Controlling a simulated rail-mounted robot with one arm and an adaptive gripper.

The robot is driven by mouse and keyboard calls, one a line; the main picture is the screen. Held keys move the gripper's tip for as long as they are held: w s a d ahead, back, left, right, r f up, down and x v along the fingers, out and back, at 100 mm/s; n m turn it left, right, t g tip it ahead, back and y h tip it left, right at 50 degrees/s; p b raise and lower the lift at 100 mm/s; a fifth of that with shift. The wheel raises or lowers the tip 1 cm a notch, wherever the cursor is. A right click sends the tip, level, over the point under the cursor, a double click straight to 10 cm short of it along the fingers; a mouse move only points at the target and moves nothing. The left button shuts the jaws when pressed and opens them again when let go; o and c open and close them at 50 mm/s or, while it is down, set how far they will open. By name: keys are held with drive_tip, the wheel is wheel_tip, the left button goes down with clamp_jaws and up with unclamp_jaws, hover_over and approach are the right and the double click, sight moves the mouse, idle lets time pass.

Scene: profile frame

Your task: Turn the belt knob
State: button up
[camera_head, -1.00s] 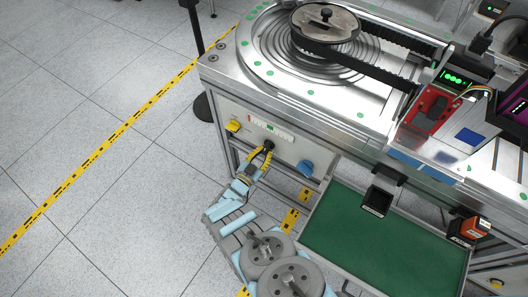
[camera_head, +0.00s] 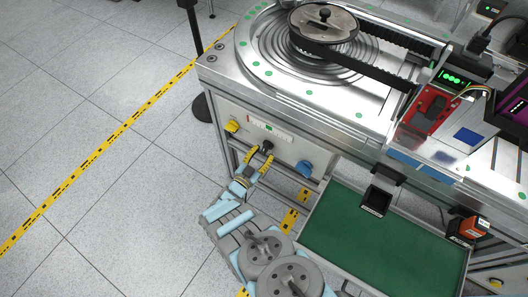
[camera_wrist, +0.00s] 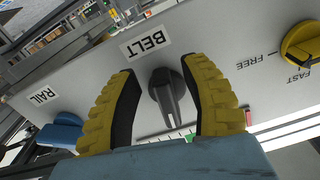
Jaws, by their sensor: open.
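The belt knob (camera_wrist: 168,97) is a black knob with a grey pointer face, under the upside-down "BELT" label in the wrist view. In the head view the belt knob (camera_head: 267,146) shows small on the panel's front face. My gripper (camera_head: 258,161) is in front of the panel in the head view. In the wrist view my gripper (camera_wrist: 160,95) has its two yellow ribbed fingers open on either side of the knob, with a gap visible on both sides. Whether the fingertips reach past the knob's face is hard to tell.
A yellow knob (camera_wrist: 302,46) marked FREE and FAST and a blue knob (camera_wrist: 62,130) near the RAIL label flank the belt knob. A green tray (camera_head: 350,235) juts out at lower right. The belt machine's metal top (camera_head: 300,90) overhangs the panel.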

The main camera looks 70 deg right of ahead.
drive_tip(key=w+a, duration=0.1)
drive_tip(key=a, duration=1)
drive_tip(key=shift+w, duration=0.25)
